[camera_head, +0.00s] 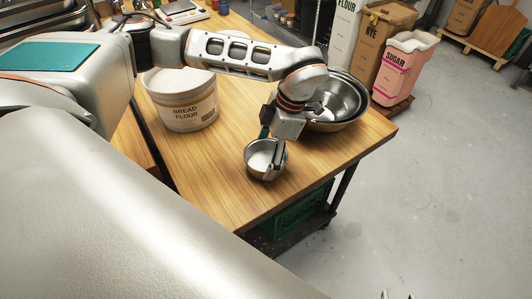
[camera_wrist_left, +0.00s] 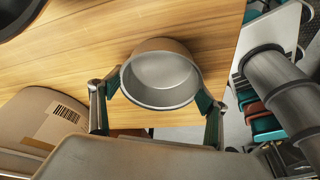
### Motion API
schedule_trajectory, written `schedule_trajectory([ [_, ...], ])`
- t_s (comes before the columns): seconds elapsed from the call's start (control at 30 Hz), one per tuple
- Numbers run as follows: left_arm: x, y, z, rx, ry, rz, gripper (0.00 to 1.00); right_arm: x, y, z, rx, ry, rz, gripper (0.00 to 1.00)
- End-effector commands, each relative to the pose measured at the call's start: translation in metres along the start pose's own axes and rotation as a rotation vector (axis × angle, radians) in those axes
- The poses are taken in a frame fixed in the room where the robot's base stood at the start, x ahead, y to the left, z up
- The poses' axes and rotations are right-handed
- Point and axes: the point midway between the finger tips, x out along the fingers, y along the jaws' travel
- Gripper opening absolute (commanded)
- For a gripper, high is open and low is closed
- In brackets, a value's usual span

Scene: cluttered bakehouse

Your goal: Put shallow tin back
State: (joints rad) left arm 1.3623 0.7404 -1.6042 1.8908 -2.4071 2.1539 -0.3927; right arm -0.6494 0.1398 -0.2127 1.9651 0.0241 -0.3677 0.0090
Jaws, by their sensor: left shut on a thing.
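The shallow tin (camera_head: 259,161) is a small round metal pan over the near end of the wooden table, close to its edge. My left gripper (camera_head: 271,153) reaches down from above and is shut on it. In the left wrist view the tin (camera_wrist_left: 160,85) sits between the two fingers of my left gripper (camera_wrist_left: 158,92), opening towards the camera. I cannot tell whether its base touches the wood. Small dark tips at the bottom edge of the head view may be my right gripper (camera_head: 396,295); their state is unclear.
A bread flour tub (camera_head: 186,112) stands left on the wooden table (camera_head: 215,185). Nested metal bowls (camera_head: 345,118) stand behind my left gripper near the right edge. A scale (camera_head: 182,13) is at the back. Flour, rye and sugar (camera_head: 402,72) containers stand beyond the table. Wood left of the tin is clear.

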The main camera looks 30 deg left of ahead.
Motion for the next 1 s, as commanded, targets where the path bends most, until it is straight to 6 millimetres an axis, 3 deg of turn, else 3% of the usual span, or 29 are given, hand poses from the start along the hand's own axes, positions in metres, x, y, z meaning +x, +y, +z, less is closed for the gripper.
schedule_trajectory([
  [0.3, 0.002, 0.000, 0.001, 0.000, -0.001, 0.001, 0.50, 0.001, 0.000, 0.001, 0.001, 0.001, 0.001, 0.40],
  [0.33, 0.002, 0.000, 0.001, 0.000, -0.001, 0.001, 0.80, 0.001, 0.000, 0.001, 0.001, 0.001, 0.001, 0.40],
  [0.4, 0.002, 0.000, 0.001, 0.000, -0.001, 0.001, 0.92, 0.001, 0.000, 0.001, 0.001, -0.001, 0.000, 0.40],
  [0.77, 0.000, 0.000, 0.000, 0.000, -0.002, 0.001, 0.92, 0.001, 0.000, 0.003, 0.000, -0.005, 0.000, 0.40],
  [1.0, -0.029, 0.001, 0.001, -0.001, -0.005, 0.005, 0.92, 0.003, -0.001, 0.005, 0.001, -0.005, 0.000, 0.40],
])
